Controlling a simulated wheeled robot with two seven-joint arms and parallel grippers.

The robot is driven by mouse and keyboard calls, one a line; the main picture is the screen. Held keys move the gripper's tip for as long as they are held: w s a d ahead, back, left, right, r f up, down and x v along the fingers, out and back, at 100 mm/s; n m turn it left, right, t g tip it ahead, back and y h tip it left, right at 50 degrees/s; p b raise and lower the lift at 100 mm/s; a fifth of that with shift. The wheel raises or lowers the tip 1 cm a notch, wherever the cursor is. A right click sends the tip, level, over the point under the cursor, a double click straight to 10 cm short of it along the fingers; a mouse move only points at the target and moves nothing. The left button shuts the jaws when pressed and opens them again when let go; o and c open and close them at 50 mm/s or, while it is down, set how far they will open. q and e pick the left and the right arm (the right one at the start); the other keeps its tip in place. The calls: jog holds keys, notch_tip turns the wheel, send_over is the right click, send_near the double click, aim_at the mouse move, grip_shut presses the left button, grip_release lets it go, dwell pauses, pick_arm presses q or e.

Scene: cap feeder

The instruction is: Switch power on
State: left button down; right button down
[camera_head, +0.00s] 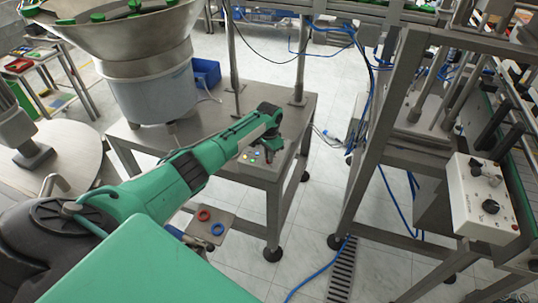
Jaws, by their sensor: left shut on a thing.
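The small control panel (250,157) sits on the metal table below the cap feeder bowl and carries small coloured buttons or lights. My left arm reaches over the table from the lower left. My left gripper (270,152) points down at the right part of this panel and is shut on what appears to be the power switch. The fingers hide the switch, so its position cannot be told. My right gripper is not in view.
The feeder bowl (125,40) with green caps stands on the metal table (300,112) at the upper left. A red ring (204,215) and a blue ring (217,229) sit on a small plate. A white control box (482,198) with black knobs is on the machine frame at right.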

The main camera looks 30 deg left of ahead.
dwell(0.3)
pick_arm(q)
jog(key=c, duration=1.5)
grip_release()
notch_tip(320, 180, up, 14)
jog(key=shift+f+b, duration=0.1)
jog(key=shift+b, duration=0.85)
